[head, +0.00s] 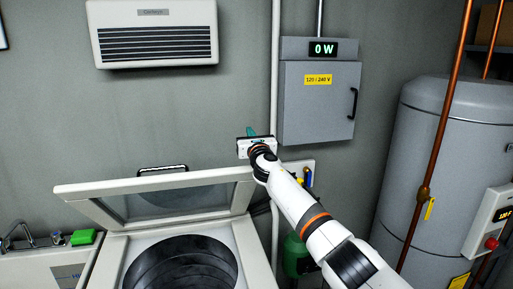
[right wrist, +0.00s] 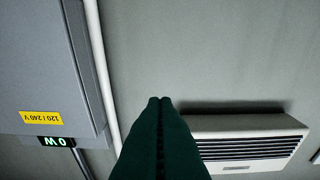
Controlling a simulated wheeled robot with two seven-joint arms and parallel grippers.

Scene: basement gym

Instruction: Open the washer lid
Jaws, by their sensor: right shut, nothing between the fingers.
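The washer lid (head: 108,190) stands raised and tilted back in the head view, with its window and a dark handle at its top edge. The washer body (head: 255,262) is below it, and the dark round drum opening (head: 180,268) shows uncovered. My right gripper (head: 251,132) is above and behind the lid's right end, near the wall, apart from the handle. Its dark green fingers are shut together and empty in the right wrist view (right wrist: 160,101). My left gripper is not in view.
A grey electrical box (head: 310,110) hangs on the wall just right of my right gripper. A wall heater unit (head: 153,35) is at upper left. A grey tank (head: 430,150) with copper pipes stands at right. A green block (head: 83,237) lies on the unit at left.

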